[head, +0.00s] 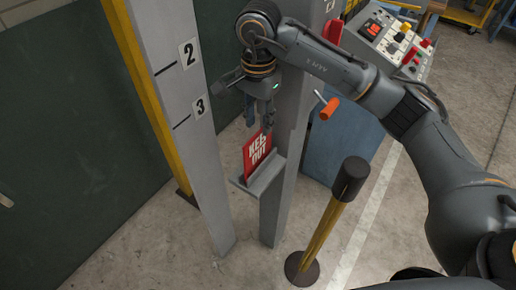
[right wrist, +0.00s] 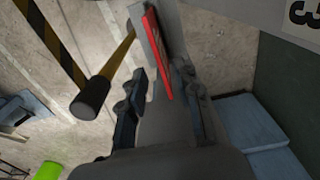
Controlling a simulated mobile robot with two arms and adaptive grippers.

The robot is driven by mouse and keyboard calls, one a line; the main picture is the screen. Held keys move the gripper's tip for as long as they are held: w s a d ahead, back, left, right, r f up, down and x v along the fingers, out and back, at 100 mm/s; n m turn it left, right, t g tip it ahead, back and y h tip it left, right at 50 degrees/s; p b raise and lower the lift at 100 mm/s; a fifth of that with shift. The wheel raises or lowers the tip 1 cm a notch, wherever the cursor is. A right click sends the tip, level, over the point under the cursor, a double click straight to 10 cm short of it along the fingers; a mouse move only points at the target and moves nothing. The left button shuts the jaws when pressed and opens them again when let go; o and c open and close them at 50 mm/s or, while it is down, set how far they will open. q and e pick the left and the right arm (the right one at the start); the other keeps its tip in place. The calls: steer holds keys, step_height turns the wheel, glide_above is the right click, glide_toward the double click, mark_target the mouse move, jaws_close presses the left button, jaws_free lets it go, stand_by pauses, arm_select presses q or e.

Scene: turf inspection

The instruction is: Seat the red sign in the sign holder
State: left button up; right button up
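The red sign (head: 257,150) with white lettering stands in the sign holder (head: 262,178), a grey ledge low on the grey post. Its lower edge is behind the holder's front lip, so I cannot see how deep it sits. My right gripper (head: 260,120) is just above the sign, pointing down. In the right wrist view the sign (right wrist: 158,50) lies between the two fingers (right wrist: 160,80), with a visible gap on each side, so the gripper looks open around its upper end. My left gripper is not in view.
A tall grey post marked 2 and 3 (head: 188,110) stands left of the holder. A black-topped yellow bollard (head: 325,222) stands to the right in front. An orange handle (head: 330,108) and a control panel (head: 392,35) are behind my right arm.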

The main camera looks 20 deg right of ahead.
mark_target(258, 142)
step_height(258, 142, down, 7)
steer(key=shift+r+p, duration=0.1)
steer(key=shift+p, duration=0.75)
steer(key=shift+f, duration=0.5)
jaws_close()
